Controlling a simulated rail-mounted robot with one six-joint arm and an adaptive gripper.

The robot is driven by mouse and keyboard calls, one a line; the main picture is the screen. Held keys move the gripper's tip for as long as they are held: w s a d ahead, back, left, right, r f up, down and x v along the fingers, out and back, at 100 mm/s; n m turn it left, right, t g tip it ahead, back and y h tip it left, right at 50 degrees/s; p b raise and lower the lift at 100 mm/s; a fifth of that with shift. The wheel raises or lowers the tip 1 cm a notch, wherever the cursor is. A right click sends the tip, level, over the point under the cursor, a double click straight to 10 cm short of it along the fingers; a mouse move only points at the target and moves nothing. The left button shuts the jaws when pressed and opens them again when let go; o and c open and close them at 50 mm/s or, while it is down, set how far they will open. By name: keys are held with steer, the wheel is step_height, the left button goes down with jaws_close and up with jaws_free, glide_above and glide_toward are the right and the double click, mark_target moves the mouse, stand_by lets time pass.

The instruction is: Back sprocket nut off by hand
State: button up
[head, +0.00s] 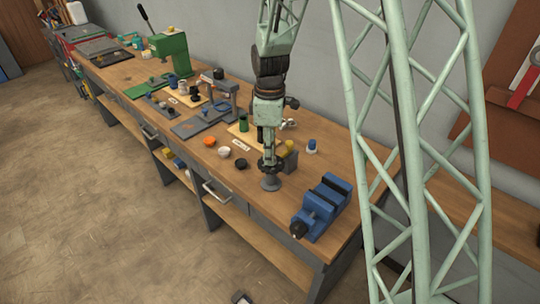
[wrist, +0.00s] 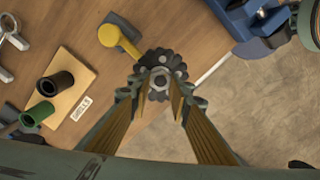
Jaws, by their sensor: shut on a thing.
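The dark toothed sprocket (wrist: 163,60) lies below my gripper in the wrist view, with several pale round spots on its face. A grey hex nut (wrist: 160,80) sits at its middle. My gripper (wrist: 159,94) comes over it from above, a fingertip on each side, shut on the nut. In the head view my gripper (head: 268,161) points down over a grey round-footed stand (head: 270,184) near the bench's front edge. The nut is hidden there, and I cannot tell from these views whether it has turned or lifted.
A blue vise (head: 322,205) stands to the right. A yellow-topped grey block (head: 290,158) is close behind my gripper. Orange (head: 210,141), white (head: 224,152) and black (head: 241,163) round pieces lie to the left. A board (wrist: 73,83) holds black and green cups.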

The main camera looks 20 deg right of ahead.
steer(key=n, duration=0.4)
steer(key=shift+s+f+n+b, duration=0.15)
steer(key=shift+s+n+b, duration=0.05)
steer(key=shift+n+b, duration=0.1)
steer(key=shift+s+n, duration=0.1)
steer(key=shift+n, duration=2.4)
steer(key=o, duration=0.9)
steer(key=shift+r, duration=0.2)
